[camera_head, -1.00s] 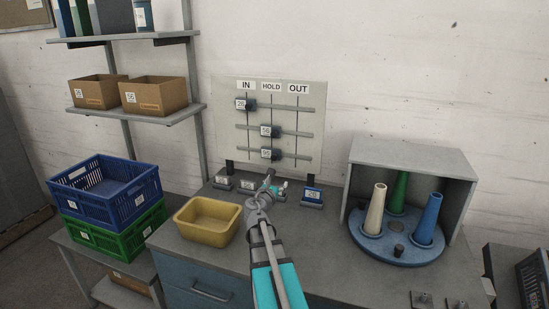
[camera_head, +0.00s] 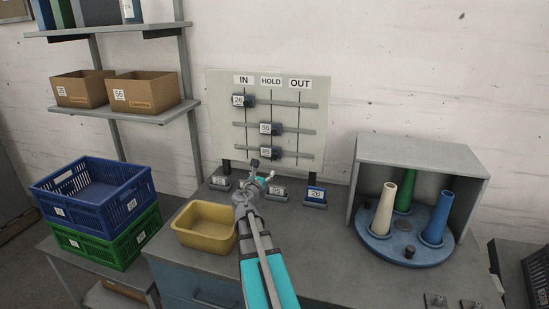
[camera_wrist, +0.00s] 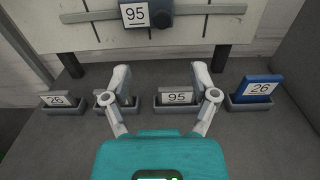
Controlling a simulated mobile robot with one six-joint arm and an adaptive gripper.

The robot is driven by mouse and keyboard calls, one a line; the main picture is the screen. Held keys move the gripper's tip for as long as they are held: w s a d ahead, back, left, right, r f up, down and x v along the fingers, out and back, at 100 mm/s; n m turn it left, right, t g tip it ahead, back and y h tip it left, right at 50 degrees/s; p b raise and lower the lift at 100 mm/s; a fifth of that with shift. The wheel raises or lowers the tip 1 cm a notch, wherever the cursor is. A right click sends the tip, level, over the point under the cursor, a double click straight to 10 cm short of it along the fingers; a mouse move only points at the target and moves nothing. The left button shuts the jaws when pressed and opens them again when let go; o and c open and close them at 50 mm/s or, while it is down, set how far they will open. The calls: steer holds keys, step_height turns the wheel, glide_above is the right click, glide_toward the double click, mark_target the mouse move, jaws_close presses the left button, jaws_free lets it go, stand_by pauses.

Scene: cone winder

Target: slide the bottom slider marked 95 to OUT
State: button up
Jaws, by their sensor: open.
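The bottom slider marked 95 (camera_head: 270,152) sits on the lowest rail of the white board (camera_head: 225,125), under the HOLD label. It also shows in the wrist view (camera_wrist: 147,14), at the top, with its dark knob. The OUT column (camera_head: 299,84) is to its right. My gripper (camera_head: 262,170) is open and empty, just below and slightly left of the slider in the head view. In the wrist view its fingers (camera_wrist: 161,78) are spread well apart, below the slider and not touching it.
Below the board stand several small card holders: one marked 95 (camera_wrist: 178,99), one marked 26 (camera_wrist: 60,101) and a blue card 26 (camera_wrist: 258,88). A yellow bin (camera_head: 206,226) is left, a turntable with cones (camera_head: 404,248) right. Sliders 26 (camera_head: 243,100) and 56 (camera_head: 270,128) are above.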

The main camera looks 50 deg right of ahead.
mark_target(275, 156)
steer(key=shift+d, duration=0.25)
steer(key=x, duration=1.3)
steer(key=shift+w+d, duration=0.1)
steer(key=shift+d, duration=0.2)
jaws_close()
